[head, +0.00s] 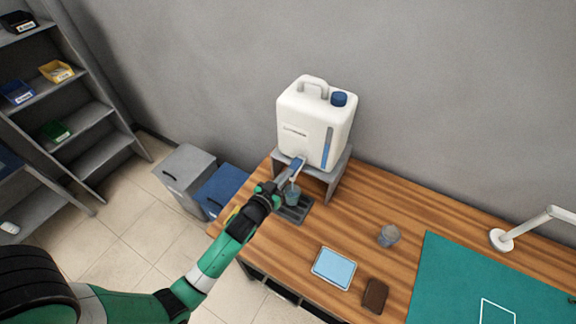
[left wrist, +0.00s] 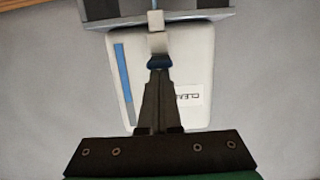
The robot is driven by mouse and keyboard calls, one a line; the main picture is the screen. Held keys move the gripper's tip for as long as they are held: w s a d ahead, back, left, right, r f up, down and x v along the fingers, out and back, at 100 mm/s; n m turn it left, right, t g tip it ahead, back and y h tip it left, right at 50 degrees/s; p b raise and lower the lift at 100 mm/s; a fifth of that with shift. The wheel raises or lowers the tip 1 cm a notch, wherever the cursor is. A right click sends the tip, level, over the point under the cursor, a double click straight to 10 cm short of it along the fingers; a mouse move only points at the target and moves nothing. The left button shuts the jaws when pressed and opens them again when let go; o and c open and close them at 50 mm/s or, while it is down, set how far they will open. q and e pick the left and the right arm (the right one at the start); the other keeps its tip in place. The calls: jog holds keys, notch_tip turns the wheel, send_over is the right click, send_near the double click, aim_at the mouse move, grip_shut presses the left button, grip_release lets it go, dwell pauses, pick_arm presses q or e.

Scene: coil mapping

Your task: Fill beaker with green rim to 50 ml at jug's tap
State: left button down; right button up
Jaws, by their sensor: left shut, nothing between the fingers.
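The white jug (head: 312,125) stands on a grey stand at the back of the wooden table, with its blue-levered tap (head: 298,163) at the front. In the left wrist view the jug (left wrist: 195,70) appears upside down. My left gripper (head: 291,176) is shut and empty, its fingertips at the tap. In the left wrist view the closed fingertips (left wrist: 158,74) meet or overlap the blue tap lever (left wrist: 158,61); contact is unclear. A small bluish-green beaker (head: 292,196) is below the tap, partly hidden by my gripper; its level and rim colour cannot be read. My right gripper is not in view.
A dark drip tray (head: 296,213) lies beneath the tap. Another beaker (head: 388,235), a light-blue pad (head: 333,268) and a brown block (head: 375,295) lie to the right. A green mat (head: 470,275) and white lamp (head: 503,240) are farther right. Bins (head: 186,172) stand left of the table.

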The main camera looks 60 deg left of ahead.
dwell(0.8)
pick_arm(q)
jog(key=s+d+r+p, duration=0.3)
jog(key=s+d+r, duration=0.2)
jog(key=s, duration=0.3)
jog(key=shift+s+r, duration=0.2)
jog(key=shift+r, duration=0.45)
jog(key=shift+d, duration=0.1)
